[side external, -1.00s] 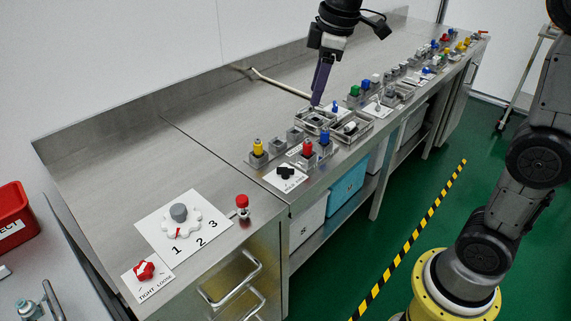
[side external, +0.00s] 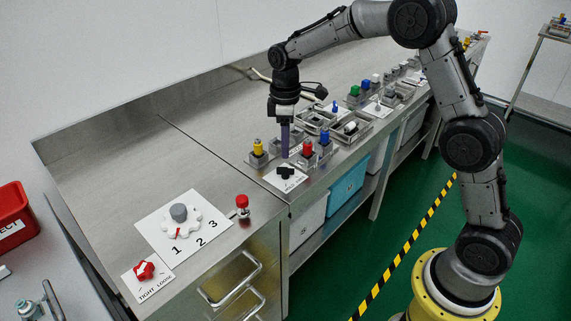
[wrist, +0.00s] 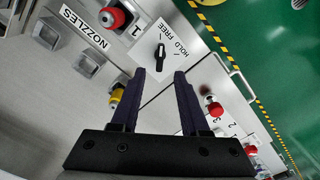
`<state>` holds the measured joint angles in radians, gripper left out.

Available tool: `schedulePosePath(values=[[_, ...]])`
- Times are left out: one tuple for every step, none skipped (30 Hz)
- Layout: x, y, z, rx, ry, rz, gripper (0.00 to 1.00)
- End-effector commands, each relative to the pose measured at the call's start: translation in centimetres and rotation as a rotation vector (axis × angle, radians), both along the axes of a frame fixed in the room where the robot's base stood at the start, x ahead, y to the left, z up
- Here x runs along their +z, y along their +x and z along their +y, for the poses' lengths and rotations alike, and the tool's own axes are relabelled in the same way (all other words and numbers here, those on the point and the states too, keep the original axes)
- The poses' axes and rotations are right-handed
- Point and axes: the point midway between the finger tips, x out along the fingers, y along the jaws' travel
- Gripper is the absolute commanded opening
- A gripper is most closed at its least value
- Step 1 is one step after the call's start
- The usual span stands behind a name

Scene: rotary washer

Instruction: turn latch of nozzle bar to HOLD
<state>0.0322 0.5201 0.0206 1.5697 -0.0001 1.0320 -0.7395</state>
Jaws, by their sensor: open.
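The latch of the nozzle bar is a small black knob (side external: 286,172) on a white plate (side external: 272,180) near the bench's front edge. In the wrist view the latch (wrist: 160,58) lies just beyond my fingertips, roughly centred between them, and its plate reads HOLD and FREE. A pale mark shows on the knob, but I cannot tell which word it points at. My gripper (side external: 285,156) points down over the latch, its fingers apart and empty; it also shows in the wrist view (wrist: 159,75). I see no contact with the knob.
A red-topped nozzle (side external: 307,148) and a blue one (side external: 324,136) stand close right of my gripper, a yellow one (side external: 258,147) to its left. A NOZZLES label (wrist: 84,27) is beside them. A red-capped piece (side external: 242,202) and numbered dial (side external: 179,213) stand left; bench between is clear.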

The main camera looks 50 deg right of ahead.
Motion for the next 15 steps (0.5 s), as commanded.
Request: schedulePosePath(values=[[-1.1,-0.1,0.0,0.0,0.0,0.006,0.45],[-1.7,-0.1,0.0,0.0,0.0,0.006,0.45],[-2.5,-0.1,0.0,0.0,0.0,0.006,0.45],[-3.0,-0.1,0.0,0.0,0.0,0.004,0.45],[-3.5,-0.1,0.0,0.0,0.0,0.004,0.45],[-4.1,-0.1,0.0,0.0,0.0,0.004,0.45],[-4.6,-0.1,0.0,0.0,0.0,0.004,0.45],[-5.0,-0.1,0.0,0.0,0.0,0.003,0.45],[-5.4,-0.1,0.0,0.0,0.0,0.003,0.45],[-5.8,0.0,0.0,0.0,0.0,0.001,0.45],[-6.0,0.0,0.0,0.0,0.0,0.001,0.45],[-6.4,0.0,0.0,0.0,0.0,0.001,0.45],[-6.6,0.0,0.0,0.0,0.0,0.001,0.45],[-6.7,0.0,0.0,0.0,0.0,0.001,0.45],[-6.9,0.0,0.0,0.0,0.0,0.0,0.45]])
